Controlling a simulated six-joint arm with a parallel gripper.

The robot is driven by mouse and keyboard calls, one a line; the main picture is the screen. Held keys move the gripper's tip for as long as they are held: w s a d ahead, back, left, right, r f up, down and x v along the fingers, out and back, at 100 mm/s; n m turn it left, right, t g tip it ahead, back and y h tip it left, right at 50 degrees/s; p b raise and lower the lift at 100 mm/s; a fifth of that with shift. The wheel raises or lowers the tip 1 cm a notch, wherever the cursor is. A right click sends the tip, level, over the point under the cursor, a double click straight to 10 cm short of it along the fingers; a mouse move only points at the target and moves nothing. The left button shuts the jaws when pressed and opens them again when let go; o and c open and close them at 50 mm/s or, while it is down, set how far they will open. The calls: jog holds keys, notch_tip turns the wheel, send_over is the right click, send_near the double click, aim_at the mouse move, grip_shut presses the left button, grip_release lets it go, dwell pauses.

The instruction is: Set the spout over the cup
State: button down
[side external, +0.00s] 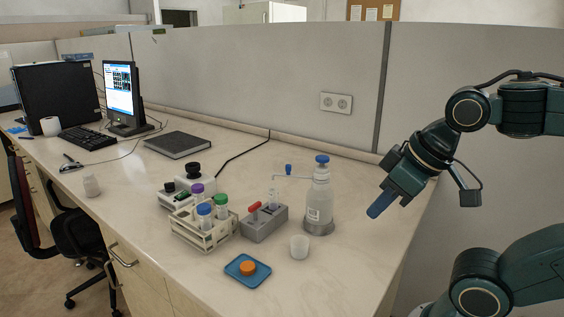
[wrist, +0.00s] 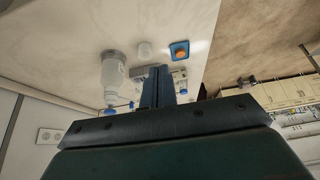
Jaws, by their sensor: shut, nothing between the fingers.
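A clear bottle (side external: 319,200) with a blue cap stands on a grey round base, and its thin spout (side external: 292,177) points left, toward the back of a grey block. A small white translucent cup (side external: 299,246) stands on the bench in front of the bottle, apart from it and not under the spout. In the wrist view the bottle (wrist: 114,75) and cup (wrist: 145,50) show upside down, left of my fingers. My gripper (side external: 376,211) is shut and empty, raised to the right of the bottle. It also shows in the wrist view (wrist: 157,85).
A grey block (side external: 264,224) with a red piece and a white rack (side external: 204,234) of capped tubes stand left of the bottle. A blue tray (side external: 247,270) with an orange cap lies at the front. A panel wall (side external: 250,95) runs behind. The bench right of the cup is clear.

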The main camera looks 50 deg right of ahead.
dwell(0.3)
jog(key=c, duration=1.4)
grip_release()
jog(key=shift+w+r, duration=0.15)
jog(key=shift+w, duration=0.05)
notch_tip(320, 180, up, 6)
jog(key=n+g+y, duration=0.1)
jog(key=n, duration=0.2)
send_over(290, 166)
jog(key=s+d, duration=0.2)
jog(key=s, duration=0.3)
jog(key=shift+a+r, duration=0.15)
jog(key=x, duration=1.3)
jog(key=shift+a+f, duration=0.2)
jog(key=shift+f, duration=0.25)
